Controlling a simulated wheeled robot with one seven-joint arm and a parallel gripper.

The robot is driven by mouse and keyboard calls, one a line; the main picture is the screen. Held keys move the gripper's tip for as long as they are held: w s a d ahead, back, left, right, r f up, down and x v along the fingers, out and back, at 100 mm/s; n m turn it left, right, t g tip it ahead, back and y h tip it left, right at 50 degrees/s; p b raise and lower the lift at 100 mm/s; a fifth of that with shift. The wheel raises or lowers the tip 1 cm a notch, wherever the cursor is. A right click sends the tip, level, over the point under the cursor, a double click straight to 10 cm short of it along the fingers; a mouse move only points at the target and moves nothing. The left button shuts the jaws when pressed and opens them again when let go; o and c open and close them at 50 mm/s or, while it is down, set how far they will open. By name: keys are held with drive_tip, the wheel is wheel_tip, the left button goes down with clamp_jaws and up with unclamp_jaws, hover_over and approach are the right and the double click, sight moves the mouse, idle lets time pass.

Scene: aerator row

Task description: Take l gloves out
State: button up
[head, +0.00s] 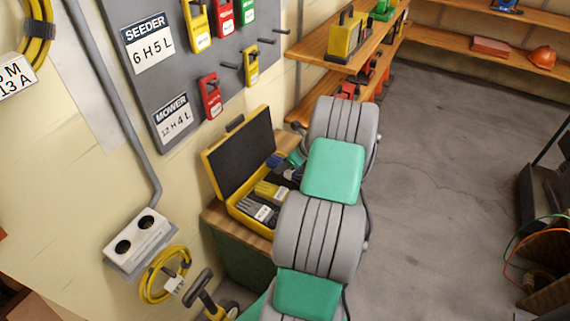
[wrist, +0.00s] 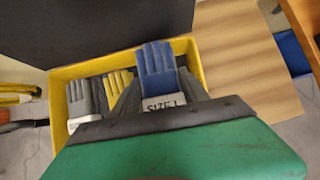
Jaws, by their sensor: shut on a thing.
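A yellow box (wrist: 60,128) with a dark-lined open lid holds pairs of gloves. Grey gloves (wrist: 80,97) lie at its left and yellow gloves (wrist: 115,85) beside them; both also show in the head view. A blue pair of gloves (wrist: 156,72), labelled "SIZE" with a partly covered letter that looks like L, is upright at my gripper (wrist: 160,118). My gripper is shut on the blue gloves, over the right part of the box. Its green, dark-edged body covers their lower part. In the head view my arm hides most of the gripper; blue fingers (head: 274,160) show beside it.
The box stands on a wooden-topped cabinet (head: 215,214) against the wall. Bare wooden top (wrist: 235,60) lies to its right in the wrist view. A tagboard (head: 190,60) with lockout tags is above. Wooden shelves (head: 325,40) stand behind. The floor (head: 450,150) at right is open.

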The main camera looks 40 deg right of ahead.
wheel_tip(320, 180, up, 6)
drive_tip(key=p, duration=0.4)
drive_tip(key=shift+f+p, duration=0.1)
drive_tip(key=shift+p, duration=0.3)
drive_tip(key=shift+s+f, duration=0.1)
